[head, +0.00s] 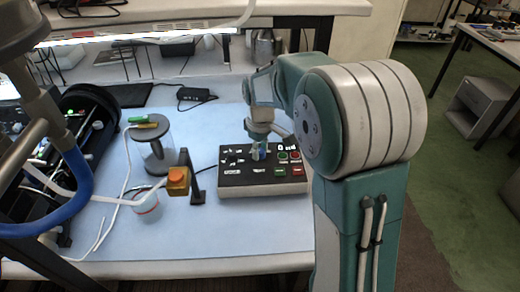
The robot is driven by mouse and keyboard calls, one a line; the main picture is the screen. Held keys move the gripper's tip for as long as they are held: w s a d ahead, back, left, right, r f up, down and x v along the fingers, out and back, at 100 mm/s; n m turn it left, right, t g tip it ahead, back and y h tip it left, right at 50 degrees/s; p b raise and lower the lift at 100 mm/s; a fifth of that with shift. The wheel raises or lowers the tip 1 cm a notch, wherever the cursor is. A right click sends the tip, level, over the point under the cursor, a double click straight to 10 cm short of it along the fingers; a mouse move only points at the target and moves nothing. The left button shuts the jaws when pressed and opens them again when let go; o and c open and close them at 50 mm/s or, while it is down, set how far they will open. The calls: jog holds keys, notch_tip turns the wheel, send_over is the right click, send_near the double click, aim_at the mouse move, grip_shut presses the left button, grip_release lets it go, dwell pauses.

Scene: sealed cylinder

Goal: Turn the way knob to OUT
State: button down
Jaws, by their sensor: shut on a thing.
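The dark control box (237,182) with a pale rim lies on the blue mat, with white markings and red and green buttons on its top. My gripper (259,153) reaches down onto the top of the box, near its middle, and is shut on the knob there. The gripper covers this knob, so its pointer and setting cannot be read. The labels are too small to read. The red and green buttons (289,156) sit just right of the gripper.
An orange button block (178,180) on a dark upright bracket stands left of the box. The front of the blue mat (240,230) is clear.

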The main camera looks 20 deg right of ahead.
jog(key=shift+f+n, duration=0.15)
jog(key=shift+n, duration=0.75)
jog(key=shift+c, duration=1.9)
grip_release()
notch_tip(320, 180, up, 12)
jog(key=shift+w, duration=0.1)
